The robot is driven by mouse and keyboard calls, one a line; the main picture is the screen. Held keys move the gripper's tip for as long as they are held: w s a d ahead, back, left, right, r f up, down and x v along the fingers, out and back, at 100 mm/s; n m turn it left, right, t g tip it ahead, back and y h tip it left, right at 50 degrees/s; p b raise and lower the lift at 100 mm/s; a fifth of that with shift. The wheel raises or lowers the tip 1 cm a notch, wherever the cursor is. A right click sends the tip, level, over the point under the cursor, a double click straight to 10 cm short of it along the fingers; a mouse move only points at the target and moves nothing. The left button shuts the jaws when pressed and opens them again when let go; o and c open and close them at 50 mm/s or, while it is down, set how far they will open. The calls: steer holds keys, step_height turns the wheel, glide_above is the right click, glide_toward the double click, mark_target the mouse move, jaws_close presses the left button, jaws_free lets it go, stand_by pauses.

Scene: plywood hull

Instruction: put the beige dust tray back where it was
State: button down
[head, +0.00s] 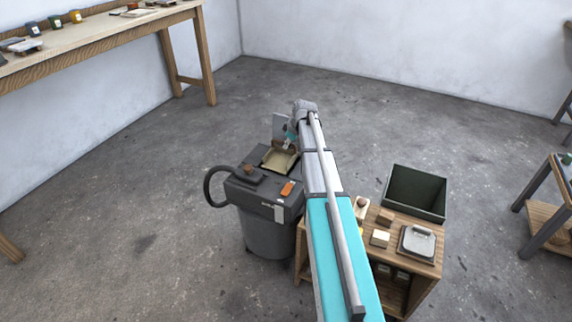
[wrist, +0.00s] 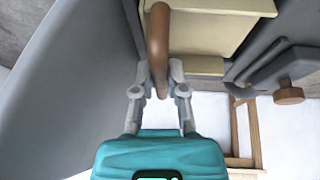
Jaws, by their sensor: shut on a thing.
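The beige dust tray (head: 279,161) shows at the top of the grey dust extractor (head: 268,228), over or in a dark opening. I cannot tell whether it is seated. In the wrist view the beige tray (wrist: 215,25) fills the upper middle, with a brown handle (wrist: 158,40) on its near side. My gripper (wrist: 158,78) is shut on this handle, one finger on each side. In the head view my gripper (head: 290,143) is small and partly hidden by my arm, at the tray's far side.
A grey panel (head: 280,125) stands up behind the extractor's opening. A black hose (head: 212,186) loops on its left. A wooden cart (head: 425,268) with blocks and a dark green bin (head: 416,192) stand to the right. A workbench (head: 110,37) is at the upper left.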

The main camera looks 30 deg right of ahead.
mark_target(288, 157)
steer(key=shift+f+b, duration=1.7)
steer(key=shift+f, duration=0.4)
steer(key=shift+f+b, duration=1.9)
steer(key=c, duration=1)
jaws_free()
steer(key=shift+o, duration=0.2)
steer(key=shift+r, duration=0.2)
steer(key=p+v, duration=1.1)
steer(key=shift+s+d+r, duration=0.1)
steer(key=shift+s+r, duration=0.15)
steer(key=shift+r, duration=0.1)
